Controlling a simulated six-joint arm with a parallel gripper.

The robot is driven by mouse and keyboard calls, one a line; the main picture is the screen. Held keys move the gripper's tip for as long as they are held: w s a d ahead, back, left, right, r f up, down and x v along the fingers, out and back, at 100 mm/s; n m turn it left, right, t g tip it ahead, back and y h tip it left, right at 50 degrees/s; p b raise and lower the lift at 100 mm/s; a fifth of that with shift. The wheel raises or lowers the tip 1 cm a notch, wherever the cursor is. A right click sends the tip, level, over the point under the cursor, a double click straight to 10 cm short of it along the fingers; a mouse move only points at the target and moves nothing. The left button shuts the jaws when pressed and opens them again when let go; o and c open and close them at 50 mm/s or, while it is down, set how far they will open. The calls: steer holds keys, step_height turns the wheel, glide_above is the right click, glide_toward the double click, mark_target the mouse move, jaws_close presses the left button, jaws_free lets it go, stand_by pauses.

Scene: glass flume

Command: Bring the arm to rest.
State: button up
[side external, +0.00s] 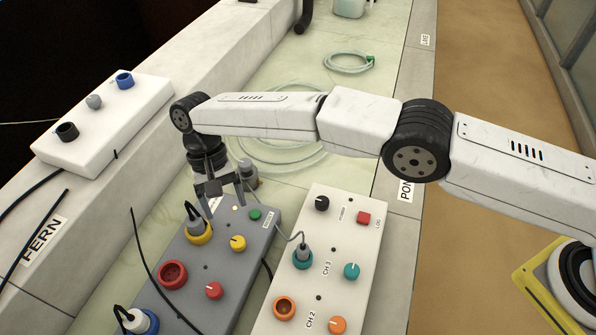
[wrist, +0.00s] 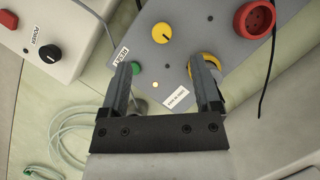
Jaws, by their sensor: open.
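My gripper (side external: 222,202) is open and points down over the far end of the grey control box (side external: 205,268). In the wrist view its two fingers (wrist: 162,72) are spread with nothing between them. One finger overlaps the green button (wrist: 136,68) and the other partly hides the yellow socket (wrist: 212,66). A grey plug with a black cable (side external: 196,224) stands in that yellow socket, close beside the gripper; I cannot tell if they touch. My arm reaches in from the right, its forearm roughly level above the boxes.
A white control box (side external: 338,255) with a plugged teal socket (side external: 302,257) stands right of the grey one. Another white box (side external: 105,125) sits on the left ledge. Coiled hoses (side external: 347,62) lie behind. Loose black cables hang at the left. The pale floor beyond is mostly clear.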

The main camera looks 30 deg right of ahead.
steer(key=shift+r, duration=0.4)
steer(key=shift+w+d, duration=0.1)
steer(key=w+d+r+t+y, duration=0.1)
steer(key=w+d+r+t, duration=0.15)
steer(key=d, duration=0.85)
steer(key=w+d+r+t, duration=0.15)
steer(key=d+r, duration=0.25)
steer(key=d, duration=0.8)
steer(key=s+d+t+h, duration=0.1)
steer(key=s+d+t, duration=0.2)
steer(key=s+d, duration=1.6)
steer(key=shift+d+r, duration=0.15)
